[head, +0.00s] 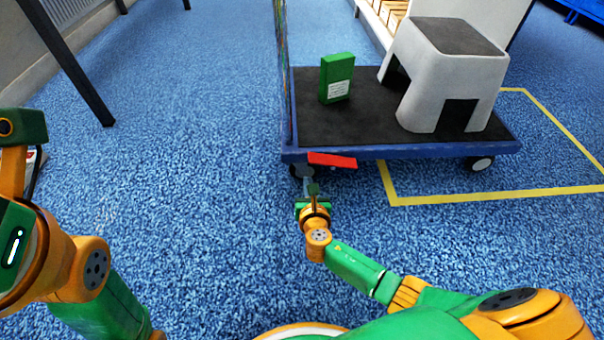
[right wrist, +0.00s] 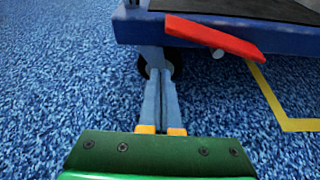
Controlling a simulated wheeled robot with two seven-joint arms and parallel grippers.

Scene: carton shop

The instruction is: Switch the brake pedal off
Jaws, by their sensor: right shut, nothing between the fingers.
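The brake pedal is a flat red bar (head: 332,160) at the near left edge of a blue platform cart (head: 400,152). It sticks out in front of the deck edge and also shows in the right wrist view (right wrist: 215,37), its left end higher than its right. My right gripper (head: 307,174) is below the pedal's left end in the head view. In the right wrist view its fingers (right wrist: 160,78) are together and empty, pointing towards a caster under the cart. I cannot tell whether they touch anything. My left arm shows at the left, but its fingers are not visible.
A green box (head: 337,78) and a grey step stool (head: 446,75) stand on the cart's black deck. A caster (head: 481,163) shows at the cart's right. Yellow tape (head: 480,195) marks the floor. Blue floor is clear left of the cart, up to a dark table leg (head: 85,85).

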